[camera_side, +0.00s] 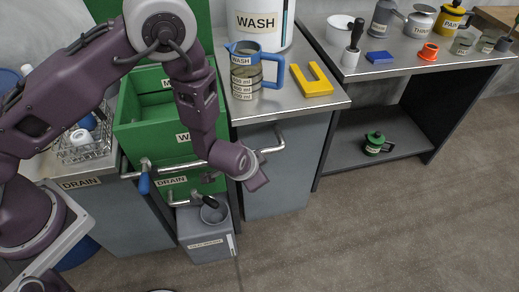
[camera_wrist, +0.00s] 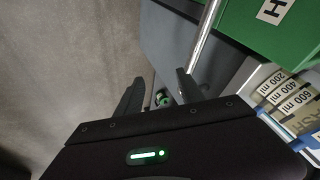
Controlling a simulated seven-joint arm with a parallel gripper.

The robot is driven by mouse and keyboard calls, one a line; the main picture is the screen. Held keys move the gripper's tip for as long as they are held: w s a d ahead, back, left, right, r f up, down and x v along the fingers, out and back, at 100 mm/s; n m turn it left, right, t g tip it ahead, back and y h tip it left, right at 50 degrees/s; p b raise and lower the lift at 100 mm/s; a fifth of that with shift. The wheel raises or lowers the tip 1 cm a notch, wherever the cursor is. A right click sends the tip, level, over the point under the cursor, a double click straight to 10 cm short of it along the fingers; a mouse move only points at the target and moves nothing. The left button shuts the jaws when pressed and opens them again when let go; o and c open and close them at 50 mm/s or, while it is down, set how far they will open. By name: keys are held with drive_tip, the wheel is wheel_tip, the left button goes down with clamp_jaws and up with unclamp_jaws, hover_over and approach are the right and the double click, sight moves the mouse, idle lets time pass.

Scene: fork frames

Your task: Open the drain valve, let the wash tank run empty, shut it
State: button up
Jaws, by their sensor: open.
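The green wash tank (camera_side: 150,127) stands in the counter on the left in the side view, and its green wall also shows in the wrist view (camera_wrist: 245,22). A lever with a blue grip (camera_side: 145,182) sits on the metal pipework at its front, beside a "DRAIN" label (camera_side: 174,181). I cannot tell the valve's setting. A grey container (camera_side: 207,243) with a dark opening stands on the floor below. My gripper (camera_wrist: 158,80) is open with nothing between its fingers. In the side view it is right of the lever, in front of the counter, its fingers not clearly visible.
A measuring jug (camera_side: 247,75) with a blue handle and a yellow U-shaped piece (camera_side: 311,80) are on the middle counter. A metal handle rail (camera_side: 268,146) runs along its front. A green canister (camera_side: 376,143) sits on the right lower shelf. The floor at right is clear.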

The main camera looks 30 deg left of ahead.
wheel_tip(320, 180, up, 8)
drive_tip(key=n+h, duration=0.1)
drive_tip(key=shift+w+d+h, duration=0.3)
drive_tip(key=shift+w+d, duration=0.1)
drive_tip(key=shift+d, duration=0.05)
drive_tip(key=shift+f, duration=0.1)
drive_tip(key=shift+c, duration=1.2)
drive_tip(key=shift+r, duration=0.4)
drive_tip(key=c, duration=0.3)
wheel_tip(320, 180, up, 4)
clamp_jaws()
drive_tip(key=n+g, duration=0.2)
hover_over(205, 199)
drive_tip(key=s+d, duration=0.2)
drive_tip(key=d, duration=0.1)
drive_tip(key=s+f+x, duration=0.1)
drive_tip(key=s+x, duration=0.2)
drive_tip(key=x, duration=1.2)
drive_tip(key=s+f+x, duration=0.1)
drive_tip(key=s+x, duration=0.2)
drive_tip(key=x, duration=1.3)
drive_tip(key=shift+s+d+f+h, duration=0.15)
drive_tip(key=shift+d+f+h, duration=0.15)
drive_tip(key=shift+f, duration=0.2)
